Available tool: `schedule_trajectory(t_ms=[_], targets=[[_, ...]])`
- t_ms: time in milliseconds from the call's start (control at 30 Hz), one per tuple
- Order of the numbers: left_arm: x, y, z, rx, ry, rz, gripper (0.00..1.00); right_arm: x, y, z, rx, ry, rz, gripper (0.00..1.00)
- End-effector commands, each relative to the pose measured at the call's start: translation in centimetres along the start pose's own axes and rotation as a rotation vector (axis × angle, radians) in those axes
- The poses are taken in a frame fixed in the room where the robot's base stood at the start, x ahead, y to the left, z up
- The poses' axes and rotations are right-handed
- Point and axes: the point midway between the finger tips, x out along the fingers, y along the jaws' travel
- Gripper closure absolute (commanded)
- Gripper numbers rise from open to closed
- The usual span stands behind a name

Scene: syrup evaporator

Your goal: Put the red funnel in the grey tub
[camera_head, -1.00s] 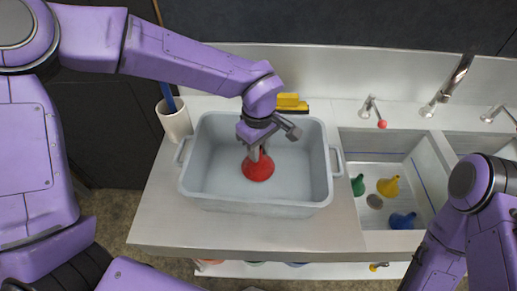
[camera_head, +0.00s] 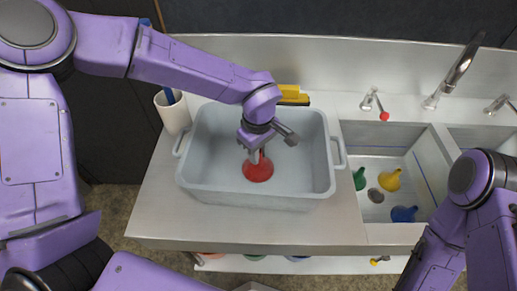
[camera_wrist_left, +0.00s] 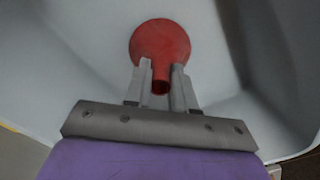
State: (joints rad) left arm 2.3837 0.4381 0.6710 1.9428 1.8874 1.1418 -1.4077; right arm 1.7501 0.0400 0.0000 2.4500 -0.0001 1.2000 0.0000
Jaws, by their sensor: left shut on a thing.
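The red funnel (camera_head: 258,169) is inside the grey tub (camera_head: 310,190), wide end down and spout up. In the head view it looks low, near the tub floor; I cannot tell whether it touches it. My left gripper (camera_head: 254,156) reaches down into the tub and is shut on the funnel's spout. In the left wrist view the funnel (camera_wrist_left: 160,42) shows between the two fingers (camera_wrist_left: 161,84), its spout pointing toward the camera. My right arm is at the lower right of the head view, but its gripper is out of the picture.
A sink basin right of the tub holds a green funnel (camera_head: 359,179), a yellow funnel (camera_head: 389,181) and a blue funnel (camera_head: 403,214). A white cup (camera_head: 173,112) stands left of the tub. A yellow object (camera_head: 291,95) lies behind it. Taps line the back.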

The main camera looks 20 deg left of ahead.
Motion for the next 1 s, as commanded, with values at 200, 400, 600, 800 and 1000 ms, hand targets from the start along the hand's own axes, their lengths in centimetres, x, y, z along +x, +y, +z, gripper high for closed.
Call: schedule_trajectory(t_ms=[200, 400, 600, 800, 1000], targets=[[0.15, 0.0, 0.03, 0.0, -0.001, 0.0, 1.0, -0.2, 0.02, -0.08, 0.0, 0.0, 0.0, 0.55], [0.15, 0.0, 0.03, 0.0, -0.001, 0.0, 0.46, -0.19, 0.02, -0.07, 0.0, 0.0, 0.0, 0.55], [0.16, 0.0, 0.03, 0.001, 0.0, 0.0, 0.43, -0.19, 0.02, -0.07, 0.0, 0.0, 0.0, 0.55], [0.16, 0.0, 0.03, 0.001, 0.0, 0.0, 0.2, -0.19, 0.02, -0.07, 0.0, 0.0, 0.0, 0.55], [-0.55, 0.0, 0.03, 0.001, -0.001, 0.0, 0.2, -0.89, 0.09, -0.36, 0.0, 0.0, 0.0, 0.55]])
